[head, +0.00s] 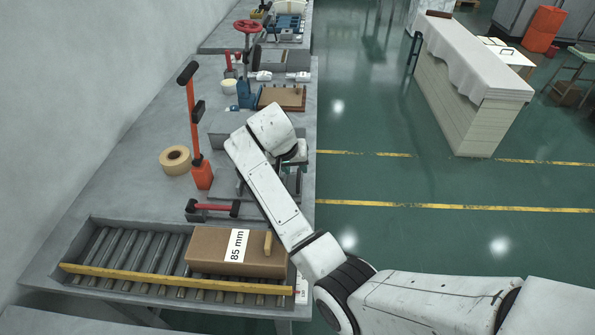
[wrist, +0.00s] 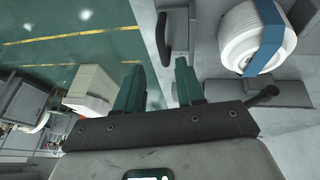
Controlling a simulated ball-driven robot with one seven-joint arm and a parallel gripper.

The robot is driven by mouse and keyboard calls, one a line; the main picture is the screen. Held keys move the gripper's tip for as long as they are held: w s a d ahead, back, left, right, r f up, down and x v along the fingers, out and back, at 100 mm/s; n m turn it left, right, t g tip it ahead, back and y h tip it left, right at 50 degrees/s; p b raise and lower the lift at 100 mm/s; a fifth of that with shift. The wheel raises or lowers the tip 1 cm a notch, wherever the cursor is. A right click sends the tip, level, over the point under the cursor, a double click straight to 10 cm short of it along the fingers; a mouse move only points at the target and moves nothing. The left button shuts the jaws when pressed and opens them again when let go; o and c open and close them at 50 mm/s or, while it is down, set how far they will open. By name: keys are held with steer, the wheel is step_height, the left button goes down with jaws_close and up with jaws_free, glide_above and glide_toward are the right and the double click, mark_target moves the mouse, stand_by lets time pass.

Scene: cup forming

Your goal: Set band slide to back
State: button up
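My gripper (wrist: 158,72) shows in the wrist view with its two teal fingers apart and nothing seen between them. A dark handle (wrist: 175,36) on a grey fixture lies just beyond the fingertips; I cannot tell whether they touch. A white roll with a blue band (wrist: 252,38) sits on grey blocks to the right of the fingers. A small dark-knobbed lever (wrist: 265,94) is below it. I cannot tell which part is the band slide. In the head view my arm hides most of this fixture, and my gripper is largely hidden.
A roller tray (head: 120,250) at the near end of the bench holds a brown box (head: 210,248) marked 85 mm. A red-handled bar (head: 213,209), a tape roll (head: 175,160) and a tall orange lever (head: 195,125) stand left of my arm.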

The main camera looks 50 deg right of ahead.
steer(key=v, duration=0.6)
steer(key=shift+s+a+r, duration=0.1)
stand_by(0.5)
